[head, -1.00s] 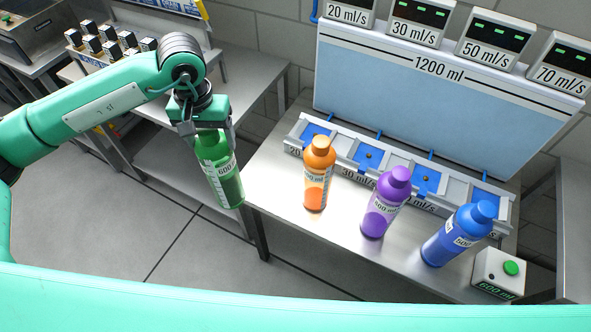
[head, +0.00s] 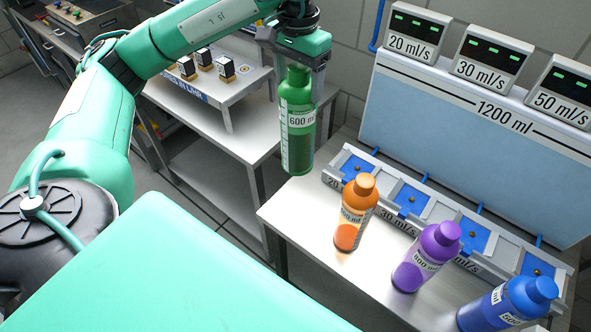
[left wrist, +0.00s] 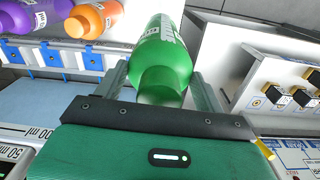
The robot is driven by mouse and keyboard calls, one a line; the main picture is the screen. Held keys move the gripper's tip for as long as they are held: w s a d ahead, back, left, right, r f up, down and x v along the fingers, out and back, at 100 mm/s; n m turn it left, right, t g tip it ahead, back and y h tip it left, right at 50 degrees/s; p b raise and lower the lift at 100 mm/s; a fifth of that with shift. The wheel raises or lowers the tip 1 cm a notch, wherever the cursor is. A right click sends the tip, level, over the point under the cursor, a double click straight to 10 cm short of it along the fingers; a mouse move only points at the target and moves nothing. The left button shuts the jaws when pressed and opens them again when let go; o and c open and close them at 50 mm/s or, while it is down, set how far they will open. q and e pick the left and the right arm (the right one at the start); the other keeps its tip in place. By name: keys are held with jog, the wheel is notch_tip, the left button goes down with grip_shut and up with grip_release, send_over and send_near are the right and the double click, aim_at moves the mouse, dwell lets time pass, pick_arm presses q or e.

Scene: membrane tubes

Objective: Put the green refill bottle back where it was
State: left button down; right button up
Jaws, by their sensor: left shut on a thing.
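The green refill bottle (head: 298,125), labelled 600 ml, hangs upright in my left gripper (head: 299,72). The gripper is shut on its upper part. In the head view the bottle is in the air in front of the gap between the two tables, left of the orange bottle. In the left wrist view the green bottle (left wrist: 165,62) sits between the two fingers (left wrist: 160,85), its cap end towards the camera. My right gripper is not in view.
An orange bottle (head: 354,215), a purple bottle (head: 427,258) and a blue bottle (head: 508,304) stand on the metal table (head: 290,212). Behind them is a row of blue-floored bays (head: 411,199) below the 1200 ml tank (head: 450,115). A side table (head: 200,118) carries a rack with black-topped blocks (head: 203,60).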

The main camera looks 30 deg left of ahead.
aim_at(294, 147)
pick_arm(q)
jog(key=shift+s+a+r, duration=0.1)
jog(key=shift+a+r, duration=0.2)
jog(key=shift+r, duration=0.05)
jog(key=shift+f, duration=0.25)
notch_tip(294, 147, down, 14)
jog(key=p, duration=0.4)
jog(key=shift+f+p, duration=0.3)
jog(key=shift+f, duration=0.45)
notch_tip(294, 147, down, 4)
jog(key=shift+r+p, duration=0.2)
jog(key=shift+p, duration=0.3)
jog(key=shift+f+b, duration=0.15)
jog(key=shift+b, duration=0.15)
jog(key=shift+c, duration=0.8)
grip_release()
